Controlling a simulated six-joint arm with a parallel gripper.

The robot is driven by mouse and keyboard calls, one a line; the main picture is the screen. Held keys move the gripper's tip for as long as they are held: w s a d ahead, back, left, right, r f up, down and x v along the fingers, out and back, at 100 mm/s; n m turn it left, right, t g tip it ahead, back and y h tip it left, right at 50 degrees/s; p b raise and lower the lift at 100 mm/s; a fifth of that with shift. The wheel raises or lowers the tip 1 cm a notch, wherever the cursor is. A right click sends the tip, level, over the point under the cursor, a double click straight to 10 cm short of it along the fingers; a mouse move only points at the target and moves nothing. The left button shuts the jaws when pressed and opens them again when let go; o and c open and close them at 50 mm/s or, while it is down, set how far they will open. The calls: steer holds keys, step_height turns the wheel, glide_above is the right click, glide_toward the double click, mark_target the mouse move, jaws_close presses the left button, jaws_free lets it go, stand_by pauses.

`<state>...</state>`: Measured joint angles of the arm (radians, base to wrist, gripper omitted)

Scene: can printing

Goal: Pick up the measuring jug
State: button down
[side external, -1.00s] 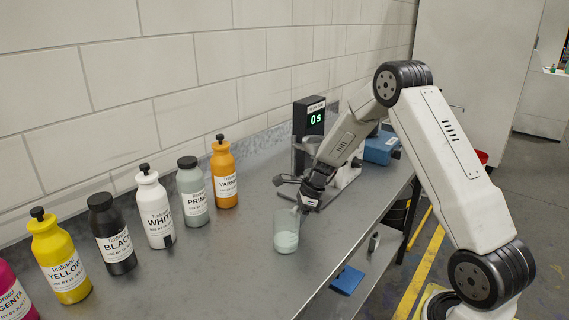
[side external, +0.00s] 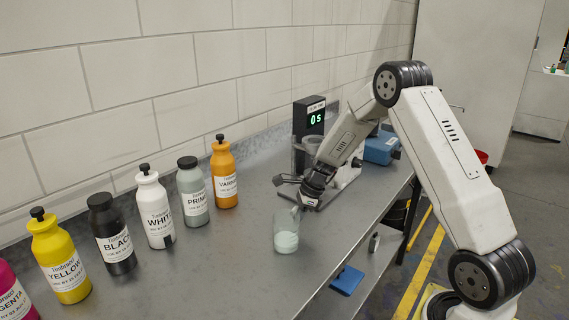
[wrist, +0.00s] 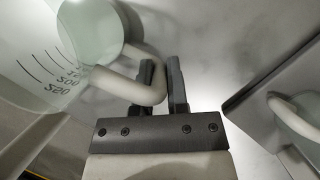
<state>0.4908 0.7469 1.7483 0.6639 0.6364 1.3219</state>
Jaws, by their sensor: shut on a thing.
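The measuring jug (side external: 286,231) is a clear upright vessel with pale liquid low inside, near the bench's front edge in the side view. In the wrist view the jug (wrist: 40,60) fills the upper left, with its graduation marks and white handle showing. My gripper (wrist: 162,80) is shut on the jug's handle (wrist: 118,84), the handle's outer bar lying between the fingers. In the side view my gripper (side external: 301,203) is at the jug's upper right. I cannot tell for certain whether the jug's base touches the bench.
Several labelled bottles line the wall side, including an orange varnish bottle (side external: 224,175) and a white bottle (side external: 155,212). A timer (side external: 309,117) reading 0s stands behind my gripper, near a blue box (side external: 379,148). The bench (side external: 225,265) is clear left of the jug.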

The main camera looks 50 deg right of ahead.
steer(key=shift+r, duration=0.7)
steer(key=s+a+r, duration=0.4)
steer(key=s+r, duration=0.7)
steer(key=s, duration=0.2)
steer(key=shift+s+r, duration=0.25)
steer(key=shift+a, duration=0.1)
stand_by(0.3)
